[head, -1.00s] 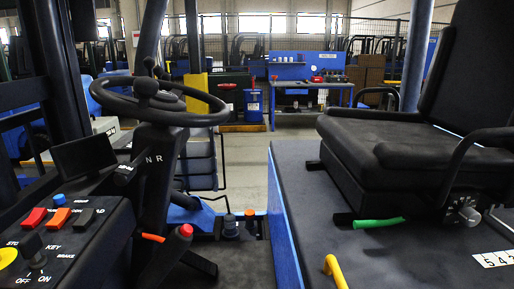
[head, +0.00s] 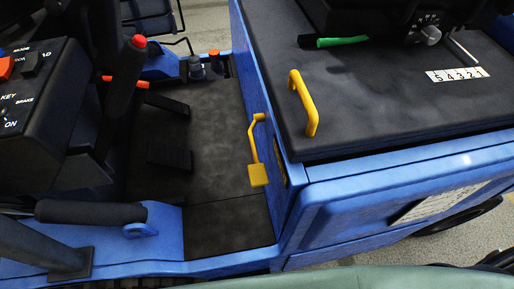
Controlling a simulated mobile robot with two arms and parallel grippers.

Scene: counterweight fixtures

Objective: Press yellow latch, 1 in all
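The yellow latch (head: 258,174) is in the head view near the middle. It is a thin bent yellow lever with a flat square pad at its lower end, beside the blue side wall of the seat base and above the dark floor. A separate yellow handle (head: 303,103) stands on top of the dark seat-base cover, right of the latch. Neither of my grippers shows in the head view, and nothing touches the latch.
The dark footwell floor (head: 195,120) is open left of the latch. A control console (head: 40,110) and a red-tipped lever (head: 138,42) stand at the left. A black padded bar (head: 90,212) lies at lower left. The blue seat base (head: 400,180) fills the right.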

